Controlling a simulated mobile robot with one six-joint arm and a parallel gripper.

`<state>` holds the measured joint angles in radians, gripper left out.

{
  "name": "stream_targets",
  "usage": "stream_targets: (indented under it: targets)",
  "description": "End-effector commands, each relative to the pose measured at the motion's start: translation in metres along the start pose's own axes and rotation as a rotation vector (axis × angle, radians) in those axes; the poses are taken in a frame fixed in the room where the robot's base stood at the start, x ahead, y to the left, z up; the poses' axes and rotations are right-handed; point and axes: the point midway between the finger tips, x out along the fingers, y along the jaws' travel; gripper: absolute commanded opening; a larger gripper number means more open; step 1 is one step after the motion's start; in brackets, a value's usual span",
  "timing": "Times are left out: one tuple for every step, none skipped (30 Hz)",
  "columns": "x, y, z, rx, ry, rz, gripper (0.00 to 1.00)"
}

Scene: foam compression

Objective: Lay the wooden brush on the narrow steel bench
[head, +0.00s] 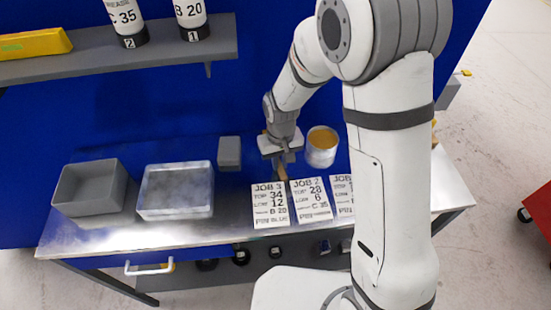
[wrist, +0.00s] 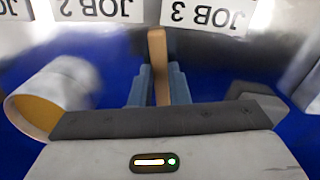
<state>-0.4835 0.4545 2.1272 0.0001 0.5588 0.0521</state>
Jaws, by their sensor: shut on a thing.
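The wooden brush shows as a narrow tan wooden strip (head: 282,172) below my gripper (head: 283,160) in the head view. In the wrist view the brush (wrist: 158,60) stands between the two blue-grey fingers of my gripper (wrist: 158,88), which are shut on it. Its lower end is hidden by the gripper body there. The steel bench (head: 232,207) runs under the gripper, in front of a blue back panel. The brush is over the bench's rear part, just behind the job cards. I cannot tell whether it touches the bench.
A tin with orange-brown contents (head: 322,147) stands close right of the gripper. A grey block (head: 229,152), a pale tray (head: 175,205) and a grey bin (head: 85,205) stand to the left. Job cards (head: 270,205) lie at the front. A shelf (head: 150,48) hangs above left.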

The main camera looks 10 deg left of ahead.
Motion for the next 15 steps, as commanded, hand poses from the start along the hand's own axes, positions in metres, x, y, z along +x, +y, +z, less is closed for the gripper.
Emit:
stream_targets:
  targets:
    - [0.0013, 0.0003, 0.0003, 0.001, -0.002, 0.0, 0.0]
    - [0.0014, 0.0003, 0.0003, 0.001, -0.002, 0.0, 0.0]
    - [0.0015, 0.0004, 0.0004, 0.001, -0.002, 0.0, 0.0]
    - [0.0015, 0.0004, 0.0004, 0.001, -0.002, 0.0, 0.0]
    - [0.0016, 0.0004, 0.0004, 0.001, -0.002, 0.0, 0.0]
    - [0.0017, 0.0005, 0.0005, 0.001, -0.003, 0.0, 0.17]
    - [0.0017, 0.0005, 0.0005, 0.001, -0.003, 0.0, 0.19]
    - [0.0016, 0.0006, 0.0005, 0.001, -0.003, 0.0, 0.22]
    - [0.0015, 0.0006, 0.0005, 0.001, -0.002, 0.0, 0.25]
    - [0.0014, 0.0006, 0.0004, 0.001, -0.002, 0.0, 0.28]
    - [0.0014, 0.0006, 0.0004, 0.001, -0.002, 0.0, 0.3]
    - [0.0012, 0.0007, 0.0003, 0.001, -0.002, 0.0, 0.33]
    - [0.0011, 0.0007, 0.0003, 0.001, -0.002, 0.0, 0.36]
    - [0.001, 0.0007, 0.0003, 0.001, -0.002, 0.0, 0.37]
    - [0.0009, 0.0007, 0.0003, 0.001, -0.002, 0.0, 0.37]
